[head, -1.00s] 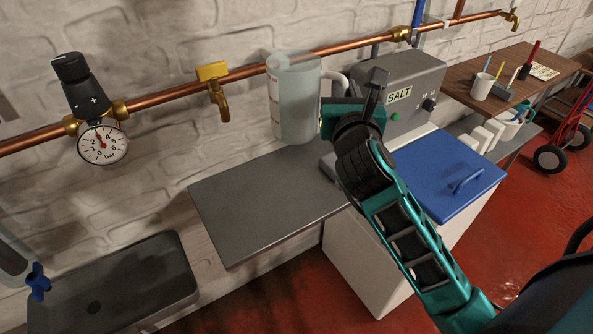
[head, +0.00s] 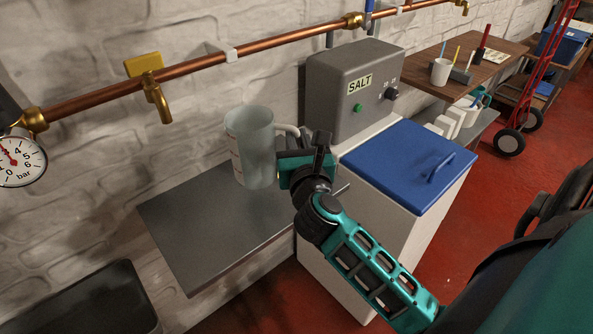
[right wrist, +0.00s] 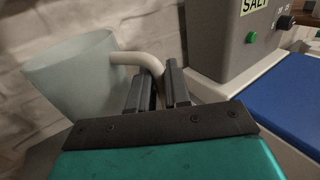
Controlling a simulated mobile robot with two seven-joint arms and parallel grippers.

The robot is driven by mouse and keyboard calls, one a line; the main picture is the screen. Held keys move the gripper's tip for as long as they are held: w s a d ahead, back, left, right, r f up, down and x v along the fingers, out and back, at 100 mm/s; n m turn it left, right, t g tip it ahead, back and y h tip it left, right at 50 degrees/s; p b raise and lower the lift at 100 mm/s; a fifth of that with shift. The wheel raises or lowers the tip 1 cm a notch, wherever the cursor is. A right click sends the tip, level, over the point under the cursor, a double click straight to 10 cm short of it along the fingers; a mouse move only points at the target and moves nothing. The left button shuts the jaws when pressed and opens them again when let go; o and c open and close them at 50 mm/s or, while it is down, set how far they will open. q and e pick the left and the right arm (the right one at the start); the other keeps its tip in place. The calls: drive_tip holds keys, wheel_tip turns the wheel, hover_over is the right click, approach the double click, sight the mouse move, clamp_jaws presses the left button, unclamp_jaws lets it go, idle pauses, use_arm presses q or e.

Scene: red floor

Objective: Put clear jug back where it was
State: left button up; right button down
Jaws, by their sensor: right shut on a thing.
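The clear jug (head: 250,150) is a pale, see-through cylinder with measuring marks. It stands nearly upright above or on the grey metal shelf (head: 195,225); I cannot tell whether its base touches. My right gripper (head: 303,150) is at the jug's right side, shut on its white handle (head: 288,130). In the right wrist view the jug (right wrist: 70,95) is at the left. Its handle (right wrist: 138,62) curves to the fingers of my right gripper (right wrist: 160,85), which hide its end. My left gripper is not in view.
The grey SALT unit (head: 355,85) with its blue lid (head: 408,165) stands right of the jug. A copper pipe (head: 240,58) with a yellow-handled tap (head: 150,85) runs along the brick wall behind. The shelf's front and left parts are bare.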

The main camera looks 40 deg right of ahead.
wheel_tip(320, 180, down, 4)
drive_tip(key=shift+f+b, duration=0.25)
drive_tip(key=shift+b, duration=0.85)
drive_tip(key=shift+f, duration=0.35)
drive_tip(key=shift+f, duration=0.15)
drive_tip(key=c, duration=1.1)
unclamp_jaws()
